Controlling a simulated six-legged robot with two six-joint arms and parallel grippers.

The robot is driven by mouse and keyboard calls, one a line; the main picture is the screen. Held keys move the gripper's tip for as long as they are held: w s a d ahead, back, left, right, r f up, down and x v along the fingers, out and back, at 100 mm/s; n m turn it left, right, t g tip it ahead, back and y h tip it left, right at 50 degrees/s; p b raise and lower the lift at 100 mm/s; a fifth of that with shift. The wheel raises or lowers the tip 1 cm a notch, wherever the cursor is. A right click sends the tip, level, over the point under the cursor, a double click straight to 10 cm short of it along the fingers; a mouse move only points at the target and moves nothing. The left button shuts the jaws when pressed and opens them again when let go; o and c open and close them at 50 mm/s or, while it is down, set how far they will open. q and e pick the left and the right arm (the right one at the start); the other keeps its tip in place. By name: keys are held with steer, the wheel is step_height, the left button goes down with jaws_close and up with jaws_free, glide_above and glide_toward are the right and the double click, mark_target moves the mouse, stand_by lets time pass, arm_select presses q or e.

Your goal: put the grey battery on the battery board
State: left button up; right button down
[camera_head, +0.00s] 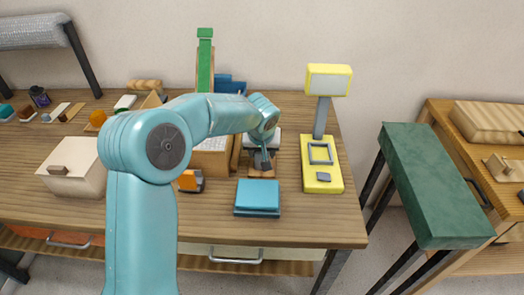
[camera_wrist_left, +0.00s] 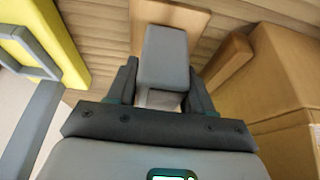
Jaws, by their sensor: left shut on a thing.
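My left arm comes in over the table in the head view, and its gripper (camera_head: 264,160) points down near the middle of the tabletop. In the left wrist view my left gripper (camera_wrist_left: 163,88) is shut on a grey block, the grey battery (camera_wrist_left: 165,57), with one dark finger on each side of it. A small wooden board (camera_wrist_left: 195,17) lies beyond and under the battery; it looks like the battery board. In the head view this board (camera_head: 257,174) is partly hidden by the gripper. I cannot tell whether the battery touches it. My right gripper is not in view.
A yellow stand (camera_head: 323,180) with a grey frame is right of the gripper. A blue box (camera_head: 257,196) sits in front of it, and an orange-and-dark item (camera_head: 190,181) lies to the left. A cardboard box (camera_wrist_left: 284,70) is close in the wrist view. The table's front right is clear.

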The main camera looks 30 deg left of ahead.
arm_select(q)
steer(key=shift+r, duration=0.1)
steer(key=o, duration=1.3)
steer(key=shift+f, duration=0.2)
steer(key=shift+r, duration=0.25)
steer(key=v, duration=1.2)
